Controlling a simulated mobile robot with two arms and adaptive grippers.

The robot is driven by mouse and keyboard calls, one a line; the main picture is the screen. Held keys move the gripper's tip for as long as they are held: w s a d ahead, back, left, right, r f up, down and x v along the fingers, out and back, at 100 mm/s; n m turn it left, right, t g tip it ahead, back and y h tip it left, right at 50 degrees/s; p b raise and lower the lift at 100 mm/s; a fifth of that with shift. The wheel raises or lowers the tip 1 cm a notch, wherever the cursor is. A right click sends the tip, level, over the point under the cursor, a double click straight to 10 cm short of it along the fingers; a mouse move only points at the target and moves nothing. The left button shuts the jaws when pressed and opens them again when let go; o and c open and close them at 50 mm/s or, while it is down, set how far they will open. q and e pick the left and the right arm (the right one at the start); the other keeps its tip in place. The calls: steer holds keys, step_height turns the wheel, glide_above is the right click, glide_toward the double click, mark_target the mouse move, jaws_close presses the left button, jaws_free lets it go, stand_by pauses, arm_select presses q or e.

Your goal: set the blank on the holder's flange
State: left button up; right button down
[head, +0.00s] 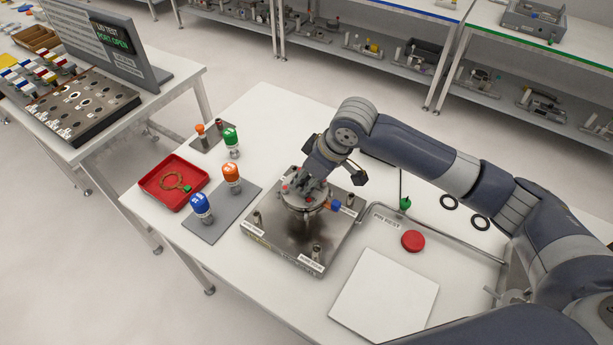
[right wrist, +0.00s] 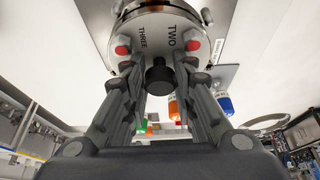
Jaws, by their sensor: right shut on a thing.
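My right gripper (head: 312,184) is over the holder (head: 272,246), a metal block with a round raised flange on the white table. In the right wrist view its fingers (right wrist: 159,88) are shut around a dark knob (right wrist: 159,75). The knob stands on a metal disc, the blank (right wrist: 152,33), beyond the fingertips. Lettering "TWO" and "THREE" and red-tipped bolts show around the disc's edge. In the head view the blank is at the flange's top, partly hidden by the gripper; I cannot tell whether it touches the flange. My left gripper is in neither view.
A red tray (head: 152,182) holds a copper ring.

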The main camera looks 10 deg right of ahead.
steer(key=shift+w, duration=0.1)
stand_by(0.7)
steer(key=c, duration=1.2)
jaws_free()
steer(key=shift+f, duration=0.1)
steer(key=shift+c, duration=0.2)
steer(key=shift+s+f, duration=0.25)
steer(key=shift+w+r, duration=0.1)
steer(key=shift+r+p, duration=1.45)
steer(key=shift+p, duration=0.35)
steer(key=shift+r+p, duration=0.6)
steer(key=shift+r, duration=1.5)
